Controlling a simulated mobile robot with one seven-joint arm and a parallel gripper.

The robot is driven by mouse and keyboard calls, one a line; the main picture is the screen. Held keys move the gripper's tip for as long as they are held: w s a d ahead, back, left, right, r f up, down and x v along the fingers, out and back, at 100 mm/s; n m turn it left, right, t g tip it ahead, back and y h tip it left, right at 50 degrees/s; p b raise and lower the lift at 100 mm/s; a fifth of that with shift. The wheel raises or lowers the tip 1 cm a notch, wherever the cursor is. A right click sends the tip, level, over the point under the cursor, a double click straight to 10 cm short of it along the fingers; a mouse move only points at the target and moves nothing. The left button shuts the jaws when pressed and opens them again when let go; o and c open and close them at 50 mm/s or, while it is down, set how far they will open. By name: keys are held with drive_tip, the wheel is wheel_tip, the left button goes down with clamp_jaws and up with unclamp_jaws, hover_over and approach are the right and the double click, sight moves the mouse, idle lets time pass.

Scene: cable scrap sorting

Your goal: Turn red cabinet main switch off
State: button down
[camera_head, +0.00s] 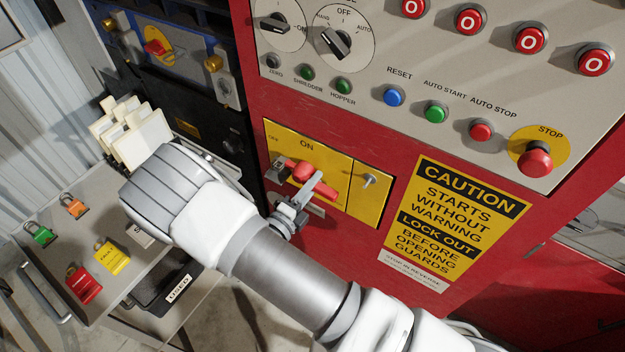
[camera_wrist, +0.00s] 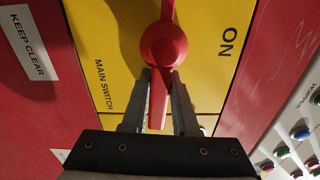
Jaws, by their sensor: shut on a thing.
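The red main switch handle (camera_head: 304,174) sits on a yellow plate (camera_head: 336,200) on the front of the red cabinet (camera_head: 258,100). It also shows in the wrist view (camera_wrist: 163,45), with "MAIN SWITCH" to its left and "ON" to its right. The handle lies crosswise on the plate. "ON" is printed above it and "OFF" at the plate's left in the head view. My gripper (camera_wrist: 159,92) is shut on the handle's near end, one finger on each side. In the head view, my wrist partly hides the plate's lower left.
Above the plate is a grey control panel (camera_head: 410,70) with knobs and buttons, including a red STOP button (camera_head: 535,160). A caution sign (camera_head: 455,213) is at right. At left, a bench (camera_head: 52,268) holds padlocks, tags and cards. A blue unit (camera_head: 180,60) stands behind.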

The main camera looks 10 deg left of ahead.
drive_tip(key=shift+d+r+n+p, duration=0.1)
drive_tip(key=shift+n+p, duration=0.2)
drive_tip(key=shift+n, duration=0.3)
drive_tip(key=c, duration=0.7)
unclamp_jaws()
drive_tip(key=shift+s, duration=0.1)
drive_tip(key=b+v, duration=0.1)
drive_tip(key=v, duration=1.6)
drive_tip(key=shift+s+b, duration=0.15)
drive_tip(key=shift+b, duration=0.15)
